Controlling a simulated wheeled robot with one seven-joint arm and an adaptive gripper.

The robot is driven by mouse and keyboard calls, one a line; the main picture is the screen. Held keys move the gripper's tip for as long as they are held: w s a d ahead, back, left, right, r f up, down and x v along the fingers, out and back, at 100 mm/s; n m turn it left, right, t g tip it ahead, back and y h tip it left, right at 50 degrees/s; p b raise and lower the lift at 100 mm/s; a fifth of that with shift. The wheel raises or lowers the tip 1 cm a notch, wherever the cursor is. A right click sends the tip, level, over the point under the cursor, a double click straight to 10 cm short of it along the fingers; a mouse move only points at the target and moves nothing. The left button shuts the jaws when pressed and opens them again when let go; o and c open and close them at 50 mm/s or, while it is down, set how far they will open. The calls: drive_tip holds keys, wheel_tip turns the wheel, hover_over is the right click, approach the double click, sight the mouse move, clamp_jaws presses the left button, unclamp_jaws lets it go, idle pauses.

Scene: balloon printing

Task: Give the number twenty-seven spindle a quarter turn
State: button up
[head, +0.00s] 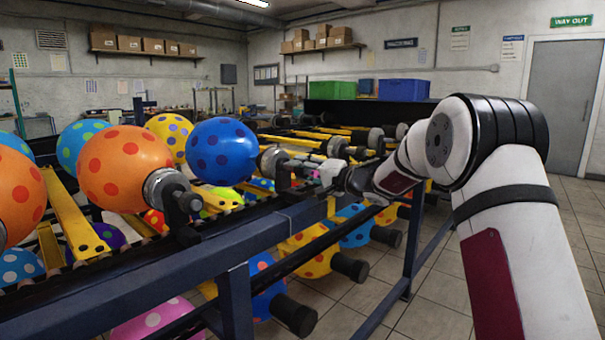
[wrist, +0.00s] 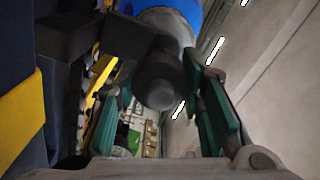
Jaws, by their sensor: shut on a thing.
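A spindle with a dark rounded end (wrist: 160,82) shows in the wrist view between the two green finger pads of my gripper (wrist: 158,76), which is shut on it. In the head view this spindle (head: 271,160) carries a blue balloon with dark dots (head: 222,151), and my gripper (head: 318,172) reaches it from the right. The fingers partly hide the spindle's end there. No number on the spindle can be read. The balloon's lower edge also shows at the top of the wrist view (wrist: 185,8).
An orange dotted balloon (head: 124,168) on its own spindle (head: 168,192) is to the left. The blue rack rail (head: 140,289) runs below the spindles. More balloons hang lower, with dark spindle ends (head: 294,314) sticking out. Tiled floor (head: 435,300) is clear on the right.

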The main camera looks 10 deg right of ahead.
drive_tip(key=m, duration=0.3)
drive_tip(key=shift+f+m+b, duration=0.1)
drive_tip(key=shift+m+b, duration=0.2)
drive_tip(key=shift+m, duration=0.1)
drive_tip(key=m+p, duration=0.1)
drive_tip(key=m, duration=0.3)
drive_tip(key=shift+m, duration=0.3)
drive_tip(key=m+p, duration=0.2)
drive_tip(key=m, duration=0.2)
drive_tip(key=shift+m+p, duration=1)
drive_tip(key=shift+m, duration=0.5)
drive_tip(key=shift+f, duration=0.1)
drive_tip(key=o, duration=1.2)
drive_tip(key=shift+s, duration=0.1)
